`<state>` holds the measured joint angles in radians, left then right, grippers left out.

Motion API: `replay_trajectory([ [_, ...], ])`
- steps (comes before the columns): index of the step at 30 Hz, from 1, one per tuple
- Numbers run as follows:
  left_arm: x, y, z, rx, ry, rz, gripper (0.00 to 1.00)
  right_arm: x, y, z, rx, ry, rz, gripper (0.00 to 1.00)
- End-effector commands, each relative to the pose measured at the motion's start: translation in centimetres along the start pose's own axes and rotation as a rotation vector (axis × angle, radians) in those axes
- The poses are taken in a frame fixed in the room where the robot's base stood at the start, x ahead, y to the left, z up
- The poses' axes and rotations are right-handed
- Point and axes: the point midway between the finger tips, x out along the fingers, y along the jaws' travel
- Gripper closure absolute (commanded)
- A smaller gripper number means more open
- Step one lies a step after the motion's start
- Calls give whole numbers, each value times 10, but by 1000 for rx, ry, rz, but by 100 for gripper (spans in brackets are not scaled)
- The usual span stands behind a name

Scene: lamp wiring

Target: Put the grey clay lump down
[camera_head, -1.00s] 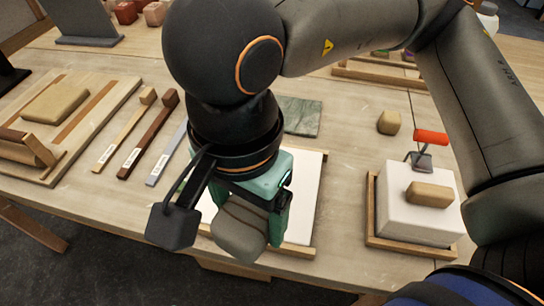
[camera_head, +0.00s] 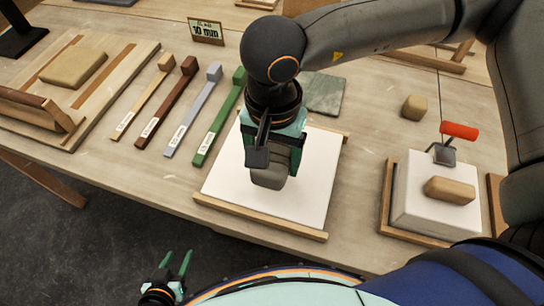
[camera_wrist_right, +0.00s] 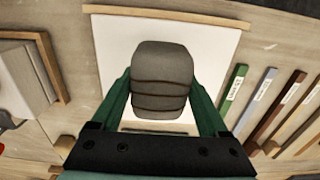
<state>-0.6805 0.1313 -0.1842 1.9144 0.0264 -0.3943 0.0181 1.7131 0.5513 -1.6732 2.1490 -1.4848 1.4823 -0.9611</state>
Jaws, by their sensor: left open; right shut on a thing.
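The grey clay lump (camera_head: 268,178) is between the fingers of my right gripper (camera_head: 272,165), which is shut on it. The lump is over the white board (camera_head: 303,196) with wooden strips at its edges; I cannot tell whether it touches the board. In the right wrist view the lump (camera_wrist_right: 161,80) is a rounded grey block with dark lines across it, between the green fingers, with the white board (camera_wrist_right: 215,55) behind it. My left gripper (camera_head: 178,265) is open and empty at the bottom of the head view, over the dark floor in front of the table.
Several labelled sticks, including a green one (camera_head: 218,120), lie left of the board. A wooden board with a tan slab (camera_head: 73,68) is at far left. A white block (camera_head: 425,212) with a tan piece on it stands right. A green stone tile (camera_head: 325,93) lies behind.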

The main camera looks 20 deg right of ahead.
Motion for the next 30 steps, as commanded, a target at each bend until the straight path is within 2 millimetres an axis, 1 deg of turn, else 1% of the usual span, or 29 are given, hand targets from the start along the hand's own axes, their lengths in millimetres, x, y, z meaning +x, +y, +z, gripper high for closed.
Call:
replay_trajectory([
  [3, -2, 0, -2, 0, 0, 0, 50, 10, -4, -9, 2, 0, -2, 100],
  [8, -2, 0, -2, 0, 0, 0, 50, 17, -6, -14, 1, -1, -2, 100],
  [11, -3, 0, -3, 0, 0, 0, 50, 25, -8, -20, 3, 0, 0, 100],
  [15, -3, 0, -4, 0, 0, 0, 50, 47, -8, -20, 2, -1, 1, 100],
  [18, -3, 0, -4, 0, 0, 0, 50, 55, -8, -20, 2, 1, -1, 100],
  [25, -3, 0, -3, 0, 0, 0, 50, 55, -8, -20, 3, 2, -3, 100],
  [30, 1, 0, 1, 0, 1, 0, 50, 60, -8, -20, 3, 1, -3, 100],
])
